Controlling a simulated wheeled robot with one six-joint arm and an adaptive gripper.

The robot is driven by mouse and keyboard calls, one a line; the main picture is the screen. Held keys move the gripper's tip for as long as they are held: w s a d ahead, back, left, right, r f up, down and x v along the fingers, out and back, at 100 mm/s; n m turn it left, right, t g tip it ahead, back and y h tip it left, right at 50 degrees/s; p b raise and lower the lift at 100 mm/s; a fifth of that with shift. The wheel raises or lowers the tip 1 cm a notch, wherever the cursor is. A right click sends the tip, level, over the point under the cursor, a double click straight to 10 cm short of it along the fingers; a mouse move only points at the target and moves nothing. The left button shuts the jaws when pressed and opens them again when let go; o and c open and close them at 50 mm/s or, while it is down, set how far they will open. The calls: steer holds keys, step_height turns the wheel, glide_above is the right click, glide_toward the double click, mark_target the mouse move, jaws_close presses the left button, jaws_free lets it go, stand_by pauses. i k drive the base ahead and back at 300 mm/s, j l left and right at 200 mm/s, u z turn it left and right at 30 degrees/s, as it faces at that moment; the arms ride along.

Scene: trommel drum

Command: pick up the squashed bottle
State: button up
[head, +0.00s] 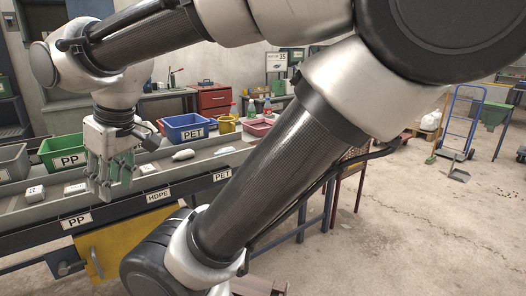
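Several small pale items lie on the grey sorting belt (205,158). A white, rounded, bottle-like item (183,155) lies on its side near the blue bin.
A green PP bin (62,151), a blue PET bin (187,127) and a grey bin (12,163) stand behind the belt. The floor at right is open, with a blue hand truck (461,120).

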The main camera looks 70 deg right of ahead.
mark_target(222, 151)
steer(key=z, duration=1.8)
steer(key=i+l, duration=0.15)
steer(key=i, duration=0.3)
steer(key=i+l+u, duration=0.1)
steer(key=i, duration=0.35)
steer(key=i+l, duration=0.25)
steer(key=i, duration=0.2)
